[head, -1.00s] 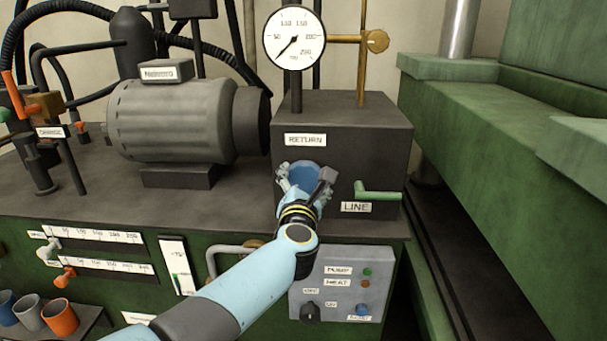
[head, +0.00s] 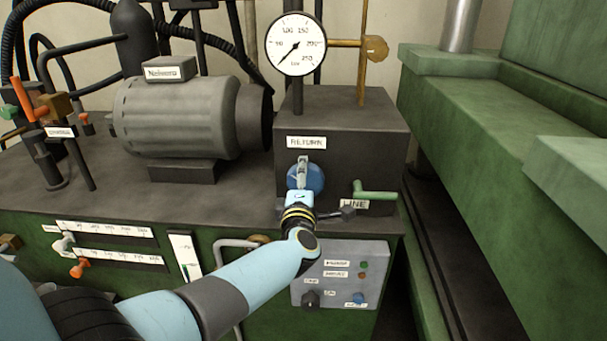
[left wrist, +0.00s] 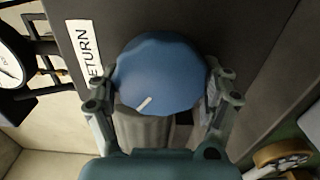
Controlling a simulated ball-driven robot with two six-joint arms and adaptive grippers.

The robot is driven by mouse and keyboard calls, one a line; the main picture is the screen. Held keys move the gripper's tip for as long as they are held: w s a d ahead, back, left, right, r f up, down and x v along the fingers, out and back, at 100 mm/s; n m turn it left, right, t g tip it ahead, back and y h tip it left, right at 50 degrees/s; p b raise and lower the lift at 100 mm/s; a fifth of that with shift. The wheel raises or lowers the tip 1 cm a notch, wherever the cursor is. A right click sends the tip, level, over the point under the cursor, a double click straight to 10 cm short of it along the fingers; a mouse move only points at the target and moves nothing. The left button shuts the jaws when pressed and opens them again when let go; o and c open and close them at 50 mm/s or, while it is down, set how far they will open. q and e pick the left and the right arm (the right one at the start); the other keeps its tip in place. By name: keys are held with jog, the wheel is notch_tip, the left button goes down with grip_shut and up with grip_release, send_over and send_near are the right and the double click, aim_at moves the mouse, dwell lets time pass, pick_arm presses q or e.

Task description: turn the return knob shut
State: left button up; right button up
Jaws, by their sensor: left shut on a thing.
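The return knob (head: 314,180) is a round blue knob on the front of the dark block, below the RETURN label (head: 306,142). My left gripper (head: 304,178) is shut on it, with one finger visible over the knob's top in the head view. In the left wrist view the blue knob (left wrist: 162,75) lies between the two fingers of the left gripper (left wrist: 160,92), one on each side. A short white mark shows on the knob's face, toward the lower left in that view. My right gripper is not in view.
A green lever (head: 376,194) sits right of the knob beside the LINE label (head: 353,204). A pressure gauge (head: 296,44) stands above the block, its needle at lower left. A grey switch panel (head: 340,275) is below. A green press structure (head: 480,120) stands at the right.

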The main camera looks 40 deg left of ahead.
pick_arm(q)
jog(key=m+p, duration=0.2)
jog(key=m, duration=0.3)
jog(key=shift+r+m+p, duration=0.15)
jog(key=shift+m+p, duration=0.15)
jog(key=m+p, duration=0.2)
jog(key=m, duration=0.3)
jog(key=shift+d, duration=0.1)
jog(key=shift+m, duration=0.4)
jog(key=o, duration=1.1)
jog(key=v, duration=1.2)
